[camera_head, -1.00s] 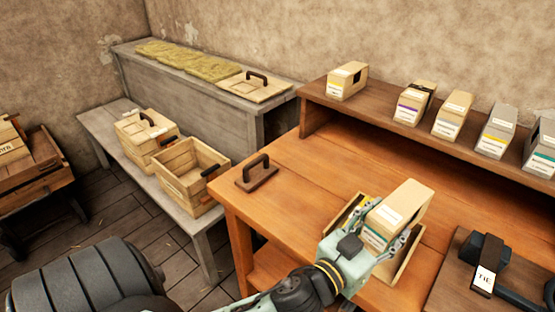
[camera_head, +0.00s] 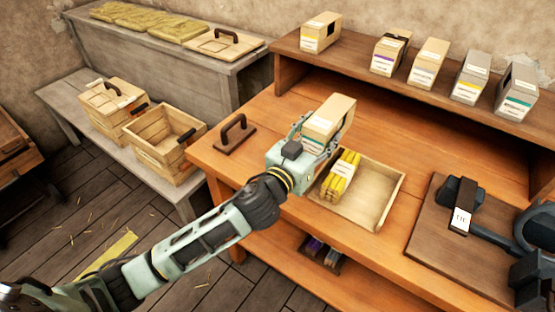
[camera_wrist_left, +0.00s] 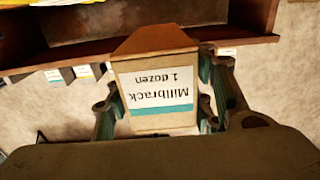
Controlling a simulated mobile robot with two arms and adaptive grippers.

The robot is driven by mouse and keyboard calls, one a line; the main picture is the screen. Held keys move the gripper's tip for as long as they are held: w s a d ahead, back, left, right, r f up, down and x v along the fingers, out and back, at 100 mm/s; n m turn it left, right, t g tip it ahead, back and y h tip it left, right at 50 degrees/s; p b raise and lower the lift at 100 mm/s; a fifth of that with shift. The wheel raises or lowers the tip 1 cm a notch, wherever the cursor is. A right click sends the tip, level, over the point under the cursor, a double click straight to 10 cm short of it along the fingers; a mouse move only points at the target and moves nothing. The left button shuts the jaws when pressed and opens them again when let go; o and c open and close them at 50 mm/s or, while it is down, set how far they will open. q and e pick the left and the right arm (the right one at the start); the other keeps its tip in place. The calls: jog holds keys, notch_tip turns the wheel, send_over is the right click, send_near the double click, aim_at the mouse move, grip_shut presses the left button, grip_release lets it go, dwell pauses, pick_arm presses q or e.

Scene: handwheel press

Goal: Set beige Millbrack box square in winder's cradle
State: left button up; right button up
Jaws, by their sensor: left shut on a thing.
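My left gripper (camera_head: 317,140) is shut on the beige Millbrack box (camera_head: 336,112), with fingers on both of its sides. The box is held above the table, behind the open tray. In the left wrist view the box (camera_wrist_left: 158,88) shows its label upside down, reading "Millbrack 1 dozen", with a teal stripe. A dark device with a "TIE" tag (camera_head: 461,220) and a dark wheel stands on a board at the right. It may be the winder; I cannot make out its cradle clearly. My right gripper is not in view.
An open wooden tray (camera_head: 388,205) holds yellow sticks (camera_head: 342,174) at its left end. Several boxes stand on the back shelf (camera_head: 350,68). Bare table lies between tray and winder board.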

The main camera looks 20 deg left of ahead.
pick_arm(q)
jog(key=a+f, duration=0.2)
jog(key=a, duration=0.1)
jog(key=a+f+b, duration=0.1)
jog(key=a+f, duration=0.1)
jog(key=a, duration=0.2)
jog(key=a+f, duration=0.2)
jog(key=a, duration=0.2)
jog(key=shift+s+a+f, duration=0.25)
jog(key=shift+s+f, duration=0.05)
jog(key=shift+f, duration=0.1)
notch_tip(320, 180, down, 4)
jog(key=shift+r+b, duration=0.2)
jog(key=shift+b, duration=0.6)
jog(key=shift+a+f, duration=0.1)
jog(key=shift+f, duration=0.15)
jog(key=o, duration=1.2)
